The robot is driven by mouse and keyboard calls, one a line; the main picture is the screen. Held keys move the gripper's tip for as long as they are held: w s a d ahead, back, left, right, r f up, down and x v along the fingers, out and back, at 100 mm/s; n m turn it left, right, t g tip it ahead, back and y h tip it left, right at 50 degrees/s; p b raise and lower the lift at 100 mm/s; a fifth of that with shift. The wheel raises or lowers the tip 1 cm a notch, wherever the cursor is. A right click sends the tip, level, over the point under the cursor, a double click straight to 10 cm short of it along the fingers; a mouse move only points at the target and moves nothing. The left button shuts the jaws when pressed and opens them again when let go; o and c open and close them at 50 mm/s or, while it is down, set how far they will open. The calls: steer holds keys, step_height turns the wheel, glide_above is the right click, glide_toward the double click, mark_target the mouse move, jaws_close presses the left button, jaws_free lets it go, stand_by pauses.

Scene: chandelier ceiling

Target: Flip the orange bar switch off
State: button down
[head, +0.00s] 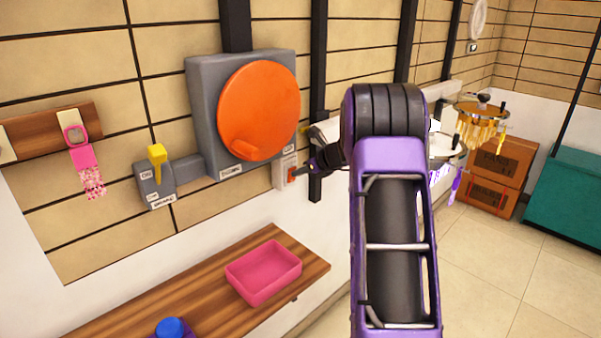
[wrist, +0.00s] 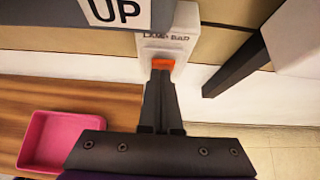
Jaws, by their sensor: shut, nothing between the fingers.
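The orange bar switch (head: 291,175) is a small orange piece on a pale wall plate (head: 280,180), below and right of the big orange disc. In the wrist view the orange switch (wrist: 163,63) shows just beyond my fingertips, on a pale plate (wrist: 165,45) with a small label. My gripper (head: 298,175) reaches the plate from the right in the head view. In the wrist view my gripper (wrist: 161,76) is shut and empty, its fingertips at the lower edge of the orange piece. They hide its lower part, and I cannot tell whether they touch it.
A grey box with a large orange disc (head: 262,105) is mounted above left. A yellow lever (head: 157,154) sits farther left. A pink tray (head: 263,271) rests on a wooden shelf (head: 190,310) below. A dark bar (wrist: 235,68) juts near the plate's right.

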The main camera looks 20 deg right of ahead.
steer(key=shift+w+a+r, duration=0.1)
steer(key=shift+w+r, duration=0.1)
steer(key=shift+w, duration=0.1)
steer(key=shift+r+p, duration=0.1)
steer(key=shift+p, duration=0.2)
steer(key=shift+r+p, duration=0.65)
steer(key=shift+r, duration=0.05)
steer(key=shift+s, duration=0.1)
